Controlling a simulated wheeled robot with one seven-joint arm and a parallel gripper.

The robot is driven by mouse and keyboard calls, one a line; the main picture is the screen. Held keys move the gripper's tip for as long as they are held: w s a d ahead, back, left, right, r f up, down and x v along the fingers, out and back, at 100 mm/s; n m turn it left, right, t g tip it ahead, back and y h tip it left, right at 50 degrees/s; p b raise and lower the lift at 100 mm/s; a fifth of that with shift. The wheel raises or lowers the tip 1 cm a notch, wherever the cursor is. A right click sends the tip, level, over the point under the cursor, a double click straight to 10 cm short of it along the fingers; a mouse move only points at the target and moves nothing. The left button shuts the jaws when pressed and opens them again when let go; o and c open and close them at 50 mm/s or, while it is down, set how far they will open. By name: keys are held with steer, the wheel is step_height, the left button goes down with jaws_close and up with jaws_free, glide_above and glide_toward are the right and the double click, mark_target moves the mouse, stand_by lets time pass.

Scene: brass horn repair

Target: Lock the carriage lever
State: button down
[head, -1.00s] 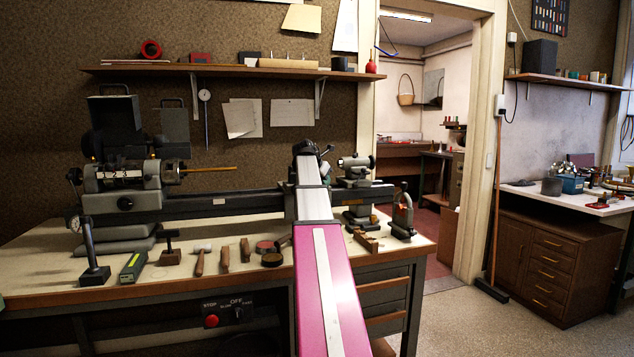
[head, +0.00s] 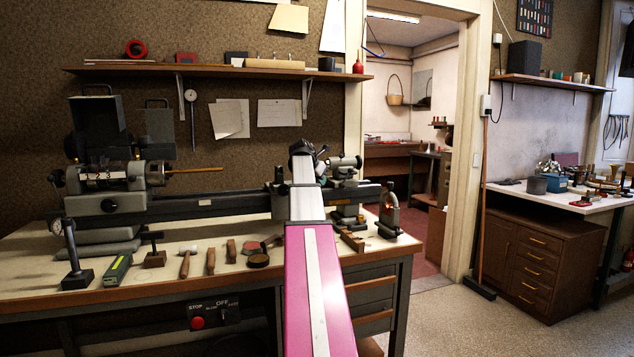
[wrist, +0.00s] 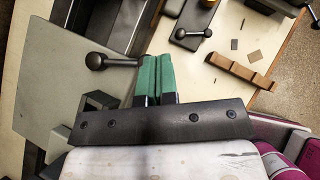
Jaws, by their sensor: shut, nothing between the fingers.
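In the wrist view, a lever with a black ball knob (wrist: 97,61) and a short metal rod shows just left of my gripper (wrist: 157,56). I take it to be the carriage lever. Its rod runs right to the edge of the left green finger; I cannot tell whether they touch. The two green fingers are together with nothing held. In the head view, my arm reaches over the lathe bed (head: 225,206) and hides my gripper and most of the carriage. A dark part (head: 280,197) shows just left of my arm and may be the carriage.
The lathe headstock (head: 108,203) stands at left. Right of my arm are the tailstock (head: 345,190) and a small clamp-like tool (head: 389,216). A mallet (head: 187,262) and other hand tools lie along the bench front. A notched wooden block (wrist: 240,70) lies right of my gripper.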

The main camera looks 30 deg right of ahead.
steer(key=shift+d, duration=0.2)
steer(key=shift+w+a, duration=0.45)
steer(key=shift+w, duration=0.2)
stand_by(0.3)
